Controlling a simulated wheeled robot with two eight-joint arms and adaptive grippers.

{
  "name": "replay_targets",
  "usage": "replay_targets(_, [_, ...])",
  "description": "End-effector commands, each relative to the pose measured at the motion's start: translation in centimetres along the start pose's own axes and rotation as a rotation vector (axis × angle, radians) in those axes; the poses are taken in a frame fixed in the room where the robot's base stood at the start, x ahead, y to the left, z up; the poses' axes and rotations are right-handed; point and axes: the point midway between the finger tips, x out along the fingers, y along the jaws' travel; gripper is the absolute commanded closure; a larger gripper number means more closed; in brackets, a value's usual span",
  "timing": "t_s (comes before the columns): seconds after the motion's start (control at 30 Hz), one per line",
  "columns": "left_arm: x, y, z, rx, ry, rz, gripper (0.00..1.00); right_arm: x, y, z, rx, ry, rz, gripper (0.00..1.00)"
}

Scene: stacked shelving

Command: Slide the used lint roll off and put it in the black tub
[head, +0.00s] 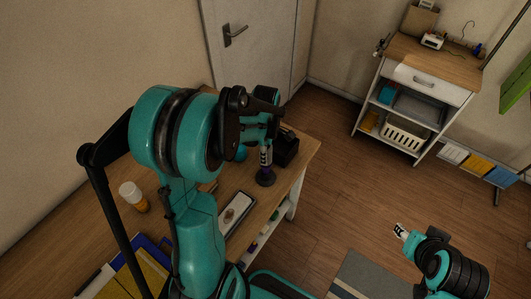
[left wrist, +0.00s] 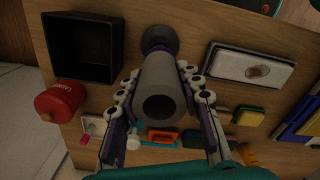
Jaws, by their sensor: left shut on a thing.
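The lint roll (left wrist: 155,85) is a grey hollow tube; its open end faces the left wrist camera. My left gripper (left wrist: 158,78) is shut on it, one finger on each side. Beyond the roll is a purple part and a dark round base (left wrist: 159,38) on the table; the base also shows in the head view (head: 265,179). I cannot tell how far the roll sits on its holder. The black tub (left wrist: 83,46) is open, square and looks empty, left of the roll; it also shows in the head view (head: 287,149). My right gripper (head: 401,231) is away over the floor, fingers unclear.
A white tray (left wrist: 223,62) with a brownish item lies right of the roll. A red canister (left wrist: 60,102) stands near the tub. Several small items, including a yellow-green sponge (left wrist: 248,116), lie on the wooden table (head: 292,177). A white shelf cart (head: 420,82) stands apart.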

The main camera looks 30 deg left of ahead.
Motion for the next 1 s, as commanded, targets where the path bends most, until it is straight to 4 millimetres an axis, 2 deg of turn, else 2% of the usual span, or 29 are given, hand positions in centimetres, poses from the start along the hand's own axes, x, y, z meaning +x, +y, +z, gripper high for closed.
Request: replay_targets(1.0, [-5.4, 0.0, 0.0, 0.000, 0.000, 0.000, 0.92, -3.2, 0.0, -2.3, 0.000, 0.000, 0.000, 0.60])
